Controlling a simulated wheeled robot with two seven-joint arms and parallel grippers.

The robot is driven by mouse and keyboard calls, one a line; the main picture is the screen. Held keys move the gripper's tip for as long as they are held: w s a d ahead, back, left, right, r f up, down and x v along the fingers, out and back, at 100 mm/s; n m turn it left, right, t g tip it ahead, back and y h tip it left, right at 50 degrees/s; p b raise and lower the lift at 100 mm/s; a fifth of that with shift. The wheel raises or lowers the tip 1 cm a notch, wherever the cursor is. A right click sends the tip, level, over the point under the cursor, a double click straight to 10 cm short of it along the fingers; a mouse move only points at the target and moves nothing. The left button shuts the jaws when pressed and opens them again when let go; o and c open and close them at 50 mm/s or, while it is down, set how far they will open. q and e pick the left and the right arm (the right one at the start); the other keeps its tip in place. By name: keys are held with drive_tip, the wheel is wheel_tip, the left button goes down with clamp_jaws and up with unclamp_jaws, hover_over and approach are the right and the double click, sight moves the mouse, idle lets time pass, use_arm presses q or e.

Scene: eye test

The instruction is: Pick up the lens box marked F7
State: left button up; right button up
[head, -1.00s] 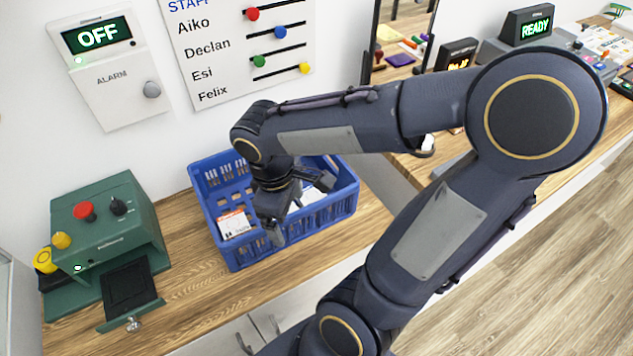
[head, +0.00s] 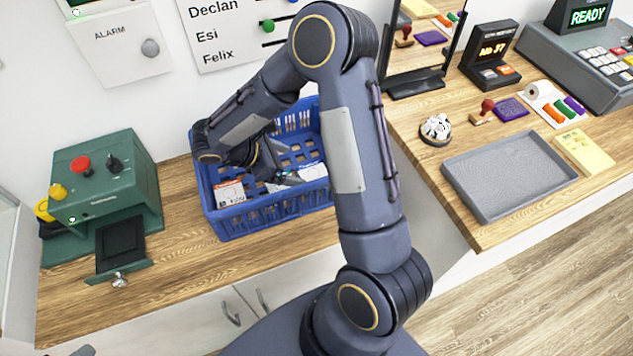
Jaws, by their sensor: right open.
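A blue plastic crate (head: 272,217) stands on the wooden counter and holds small boxes. A white and orange lens box (head: 229,191) lies at its left front. Another pale box (head: 313,172) shows at its right side. The markings are too small to read, so I cannot tell which is F7. My right gripper (head: 288,179) is open, inside the crate's outline, to the right of the white and orange box. My wrist and forearm hide part of the crate's left and back. I cannot tell whether the fingers touch a box. My left gripper is not in view.
A green machine (head: 108,190) with red and yellow buttons stands left of the crate. At right, another counter holds a grey tray (head: 508,172), a mirror (head: 418,45), stamps and a till (head: 590,62). Bare counter lies between machine and crate.

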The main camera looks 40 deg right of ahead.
sight(313, 173)
drive_tip(key=x, duration=0.4)
drive_tip(key=p+x, duration=0.1)
drive_tip(key=x, duration=0.3)
drive_tip(key=shift+f+p, duration=0.3)
drive_tip(key=shift+f, duration=0.05)
drive_tip(key=shift+a, duration=0.1)
drive_tip(key=c, duration=1.1)
